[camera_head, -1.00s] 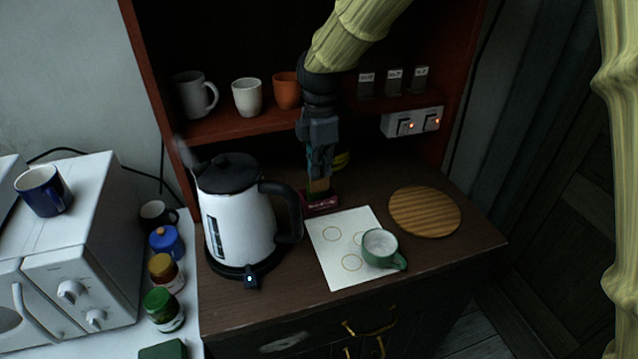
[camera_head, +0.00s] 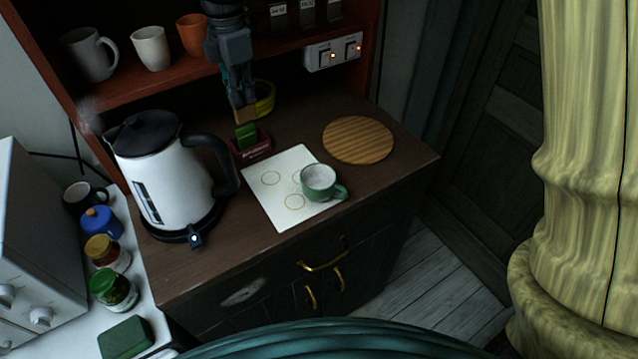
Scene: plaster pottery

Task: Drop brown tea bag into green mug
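My gripper (camera_head: 241,104) points down above the back of the cabinet top, its fingers closed on a small brown tea bag (camera_head: 246,115). The tea bag hangs just above a small dark red box (camera_head: 252,152), in which a green tea bag (camera_head: 246,133) stands. The green mug (camera_head: 319,182) stands upright to the right and nearer, on the right part of a white sheet with ring marks (camera_head: 281,209). Its handle points right and its inside looks pale.
A white kettle (camera_head: 165,185) with a black handle stands left of the sheet. A round wooden board (camera_head: 358,140) lies at the right. A yellow-green round item (camera_head: 265,98) is behind my gripper. A shelf above holds a grey mug (camera_head: 91,55) and cups.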

